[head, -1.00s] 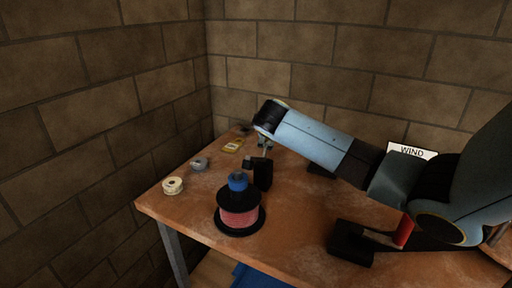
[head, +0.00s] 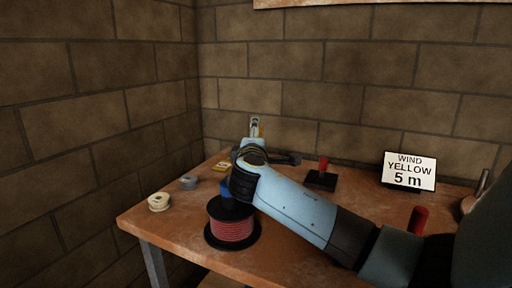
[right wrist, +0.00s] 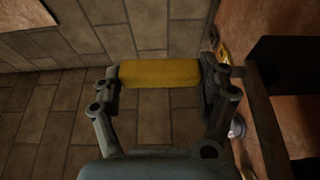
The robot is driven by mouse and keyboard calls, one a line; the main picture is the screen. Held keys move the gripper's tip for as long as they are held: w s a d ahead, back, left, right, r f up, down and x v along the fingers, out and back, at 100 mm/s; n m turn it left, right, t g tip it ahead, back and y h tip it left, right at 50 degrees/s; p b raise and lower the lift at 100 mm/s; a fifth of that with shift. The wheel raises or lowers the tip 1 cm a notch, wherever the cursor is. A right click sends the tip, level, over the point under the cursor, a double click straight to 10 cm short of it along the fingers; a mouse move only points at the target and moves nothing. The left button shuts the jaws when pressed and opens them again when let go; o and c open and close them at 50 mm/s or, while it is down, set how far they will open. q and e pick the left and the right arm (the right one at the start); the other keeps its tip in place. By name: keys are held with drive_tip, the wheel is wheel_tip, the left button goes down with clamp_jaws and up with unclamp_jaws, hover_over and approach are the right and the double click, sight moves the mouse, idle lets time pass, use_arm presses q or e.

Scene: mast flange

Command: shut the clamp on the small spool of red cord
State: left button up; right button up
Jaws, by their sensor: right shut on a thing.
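A spool of red cord (head: 231,233) with black flanges stands on the table near its front left edge. A blue piece (head: 227,189) sits on top of it, partly hidden by my right arm. I cannot make out a clamp for certain. A black stand with a red upright handle (head: 323,163) is at the back; a red cylinder (head: 418,219) shows at the right, partly behind my arm. My left gripper is not in view.
A cream spool (head: 159,202) and a grey spool (head: 189,182) stand at the table's left edge. A yellow item (head: 222,165) lies behind them. A sign reading "WIND YELLOW 5 m" (head: 409,171) stands at the back right. Brick walls close off the back and left.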

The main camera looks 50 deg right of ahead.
drive_tip(key=shift+s+f, duration=0.1)
drive_tip(key=shift+f, duration=0.05)
drive_tip(key=o, duration=1.7)
drive_tip(key=shift+a, duration=0.15)
drive_tip(key=v, duration=1.2)
